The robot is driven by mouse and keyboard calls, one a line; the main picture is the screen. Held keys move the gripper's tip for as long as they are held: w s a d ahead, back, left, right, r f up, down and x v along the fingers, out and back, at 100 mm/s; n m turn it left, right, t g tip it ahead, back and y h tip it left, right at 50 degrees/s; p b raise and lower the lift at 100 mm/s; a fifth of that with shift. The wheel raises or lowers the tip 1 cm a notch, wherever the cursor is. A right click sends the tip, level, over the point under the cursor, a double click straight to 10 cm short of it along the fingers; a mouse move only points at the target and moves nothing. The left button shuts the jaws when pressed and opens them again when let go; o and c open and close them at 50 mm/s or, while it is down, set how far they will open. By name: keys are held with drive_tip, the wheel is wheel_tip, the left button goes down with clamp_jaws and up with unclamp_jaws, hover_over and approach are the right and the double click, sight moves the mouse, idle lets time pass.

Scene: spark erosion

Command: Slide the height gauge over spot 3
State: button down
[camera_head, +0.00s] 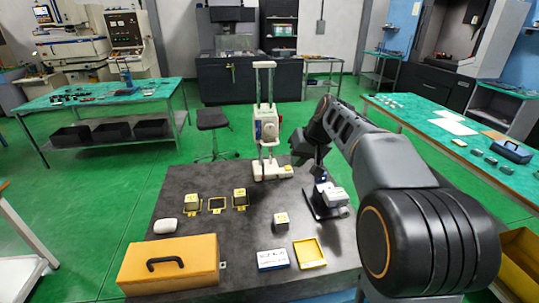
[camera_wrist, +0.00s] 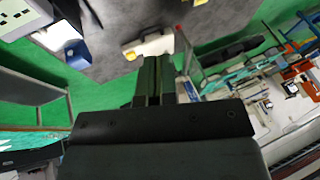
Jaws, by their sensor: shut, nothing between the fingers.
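The height gauge (camera_head: 268,171) stands upright at the back of the dark table in the head view, with two tall white posts on a cream base. Three yellow-marked spots lie in a row left of it. A small block sits on the left spot (camera_head: 191,205) and another on the right spot (camera_head: 240,198); the middle spot frame (camera_head: 217,205) is empty. I cannot read which is spot 3. My gripper (camera_wrist: 155,72) is shut and empty in the wrist view. A pale object (camera_wrist: 148,45) lies beyond its fingertips, perhaps the gauge's base. In the head view my wrist is right of the gauge.
An orange case (camera_head: 170,263), a white mouse-like object (camera_head: 165,226), a blue-white box (camera_head: 272,259), a yellow tray (camera_head: 309,253) and a loose block (camera_head: 281,220) occupy the front. A black-based device (camera_head: 323,205) stands at the right. Bare table lies between the spots and gauge.

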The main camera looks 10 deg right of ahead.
drive_tip(key=w+d+r+y, duration=0.1)
drive_tip(key=w+d+y, duration=0.15)
drive_tip(key=w, duration=0.55)
drive_tip(key=w+a+f+n+p, duration=0.1)
drive_tip(key=w+a+f+p, duration=0.1)
drive_tip(key=w+a+f, duration=0.2)
drive_tip(key=shift+w+a+f+t+p, duration=0.3)
drive_tip(key=shift+w+a+f+p, duration=0.1)
drive_tip(key=shift+a+f, duration=1.55)
drive_tip(key=shift+a+r+h, duration=0.15)
drive_tip(key=shift+h, duration=0.1)
drive_tip(key=a, duration=0.8)
drive_tip(key=shift+a+b, duration=0.25)
drive_tip(key=shift+b, duration=0.1)
